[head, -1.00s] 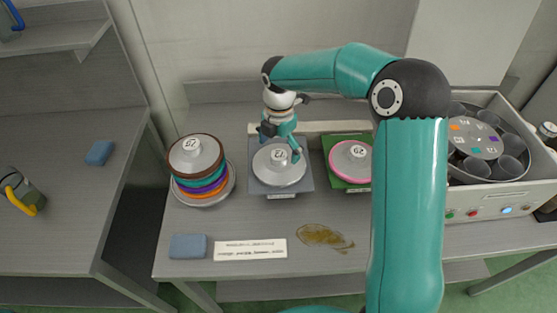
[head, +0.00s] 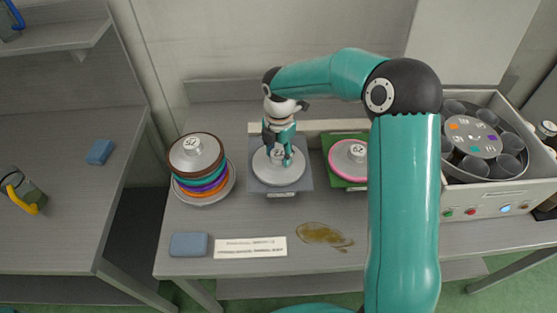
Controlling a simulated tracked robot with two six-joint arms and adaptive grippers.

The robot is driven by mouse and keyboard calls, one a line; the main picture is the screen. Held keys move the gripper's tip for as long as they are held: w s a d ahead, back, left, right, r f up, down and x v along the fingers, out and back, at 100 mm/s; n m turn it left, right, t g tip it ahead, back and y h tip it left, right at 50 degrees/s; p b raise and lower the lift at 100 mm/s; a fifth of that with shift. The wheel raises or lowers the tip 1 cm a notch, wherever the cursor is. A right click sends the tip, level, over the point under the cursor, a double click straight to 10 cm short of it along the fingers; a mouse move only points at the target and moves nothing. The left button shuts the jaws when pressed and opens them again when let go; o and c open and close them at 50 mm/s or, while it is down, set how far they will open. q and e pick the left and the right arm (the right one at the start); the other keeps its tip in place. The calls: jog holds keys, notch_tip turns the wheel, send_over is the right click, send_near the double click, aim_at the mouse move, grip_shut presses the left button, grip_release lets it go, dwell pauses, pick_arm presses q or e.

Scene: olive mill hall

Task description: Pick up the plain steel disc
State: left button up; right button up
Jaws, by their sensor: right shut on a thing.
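The plain steel disc (head: 279,176) lies on a grey square plate (head: 304,184) in the middle of the table. It has a pale knob at its centre. My right gripper (head: 279,158) points down over the disc and is shut on its knob, which its fingers partly hide. The disc looks level, and I cannot tell whether it touches the plate. My left gripper is not in view.
A stack of coloured discs (head: 198,165) stands left of the plate. A pink-rimmed disc (head: 348,157) on a green plate is at the right. A blue sponge (head: 188,245), a label card (head: 250,248) and a brown spill (head: 323,235) lie in front. A machine with cups (head: 480,208) stands far right.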

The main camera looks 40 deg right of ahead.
jog(key=shift+w+r, duration=0.1)
jog(key=shift+r, duration=0.25)
notch_tip(320, 180, up, 16)
jog(key=r, duration=0.1)
notch_tip(320, 180, up, 5)
jog(key=p, duration=0.4)
send_over(278, 153)
jog(key=shift+d+r, duration=0.1)
